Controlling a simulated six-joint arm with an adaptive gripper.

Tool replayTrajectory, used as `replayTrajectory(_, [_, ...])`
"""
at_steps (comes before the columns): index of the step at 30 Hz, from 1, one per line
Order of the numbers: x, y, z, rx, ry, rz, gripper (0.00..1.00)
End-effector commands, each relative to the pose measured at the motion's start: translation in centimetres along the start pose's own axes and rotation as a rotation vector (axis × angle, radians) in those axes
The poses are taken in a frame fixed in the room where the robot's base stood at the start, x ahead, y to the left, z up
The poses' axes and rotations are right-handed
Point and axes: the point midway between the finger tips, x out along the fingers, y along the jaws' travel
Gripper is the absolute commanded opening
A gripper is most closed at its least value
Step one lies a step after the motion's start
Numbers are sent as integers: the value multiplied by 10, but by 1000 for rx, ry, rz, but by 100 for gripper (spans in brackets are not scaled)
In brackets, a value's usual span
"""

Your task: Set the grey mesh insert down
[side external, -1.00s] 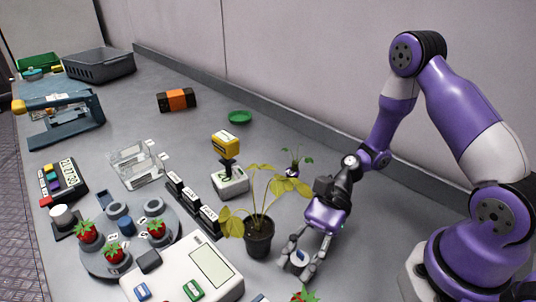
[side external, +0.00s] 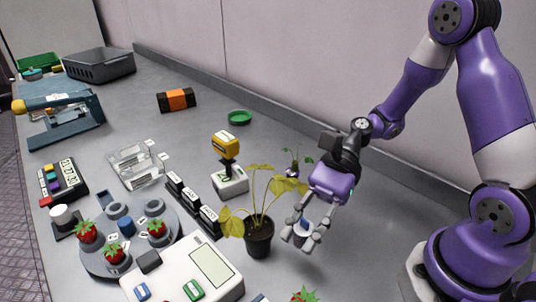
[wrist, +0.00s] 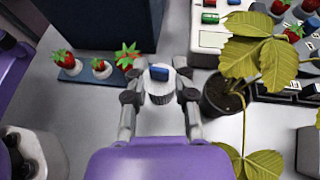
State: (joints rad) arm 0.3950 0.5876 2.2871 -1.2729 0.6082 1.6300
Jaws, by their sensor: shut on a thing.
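The grey mesh insert (wrist: 160,97) is a small pale ribbed cup with a blue piece on top. My gripper (side external: 298,240) is shut on it, one finger on each side. In the side external view the insert (side external: 302,231) is partly hidden by the fingers and appears held above the bench, just right of the potted plant. In the wrist view my gripper (wrist: 160,96) points down over the bench. The insert's underside is hidden.
The leafy plant's black pot (side external: 258,243) stands close to my gripper. A strip with several strawberries (wrist: 100,66) lies near a dark block (wrist: 95,20). A white device with a screen (side external: 205,265) is to the left. Bare bench (side external: 375,215) lies to the right.

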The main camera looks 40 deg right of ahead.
Motion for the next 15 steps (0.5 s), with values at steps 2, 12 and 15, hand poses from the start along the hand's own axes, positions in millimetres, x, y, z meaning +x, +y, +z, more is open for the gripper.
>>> replayTrajectory(2, [-6, -2, 10, 1, 3, -15, 12])
replayTrajectory(12, [-77, -61, 28, 231, 33, -533, 12])
replayTrajectory(15, [-102, -73, 31, 298, 36, -686, 12])
